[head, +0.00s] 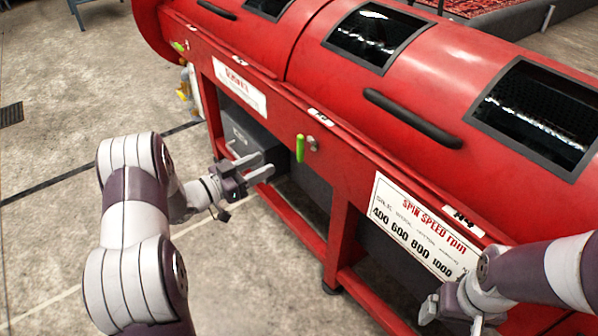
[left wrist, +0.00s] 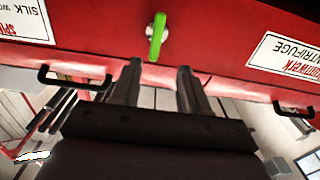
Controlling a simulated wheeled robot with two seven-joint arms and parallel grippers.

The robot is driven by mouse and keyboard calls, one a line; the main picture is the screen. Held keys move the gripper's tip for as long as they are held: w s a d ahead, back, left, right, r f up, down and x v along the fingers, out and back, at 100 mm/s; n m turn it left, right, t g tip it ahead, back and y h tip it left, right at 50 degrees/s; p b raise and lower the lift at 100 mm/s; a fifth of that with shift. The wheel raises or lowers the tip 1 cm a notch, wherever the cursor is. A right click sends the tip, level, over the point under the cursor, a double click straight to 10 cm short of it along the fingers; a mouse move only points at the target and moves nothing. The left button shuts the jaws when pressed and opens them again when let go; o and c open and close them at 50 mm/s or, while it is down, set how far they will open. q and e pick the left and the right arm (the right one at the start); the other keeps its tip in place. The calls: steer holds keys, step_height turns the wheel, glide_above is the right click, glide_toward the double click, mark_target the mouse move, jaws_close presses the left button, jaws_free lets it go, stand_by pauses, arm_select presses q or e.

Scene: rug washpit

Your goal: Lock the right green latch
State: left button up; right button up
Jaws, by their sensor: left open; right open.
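The right green latch (head: 300,148) is a small green handle hanging vertically on the front rail of the red spin machine (head: 330,165). A round metal piece sits just right of it. In the left wrist view the latch (left wrist: 156,37) shows at top centre, slightly tilted, on the red rail. My left gripper (head: 264,164) is open and empty, left of and slightly below the latch, apart from it in the picture. Its fingers (left wrist: 160,72) point toward the latch in the wrist view. My right gripper (head: 432,312) is open at the lower right, partly cut by the frame edge.
Another green latch (head: 178,46) sits further left on the rail. A black handle (head: 412,118) and dark windows are on the red lid. A white spin speed sign (head: 420,230) hangs on the front. Concrete floor (head: 60,90) at left is mostly clear.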

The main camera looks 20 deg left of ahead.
mark_target(298, 148)
arm_select(q)
steer(key=b+x, duration=0.3)
steer(key=x, duration=0.8)
steer(key=shift+s+d+r, duration=0.1)
steer(key=shift+s+d, duration=0.1)
steer(key=shift+d, duration=0.05)
steer(key=shift+w+d+r+b, duration=0.15)
steer(key=shift+w+d+b, duration=0.2)
steer(key=shift+w, duration=0.2)
steer(key=shift+c, duration=0.3)
jaws_close()
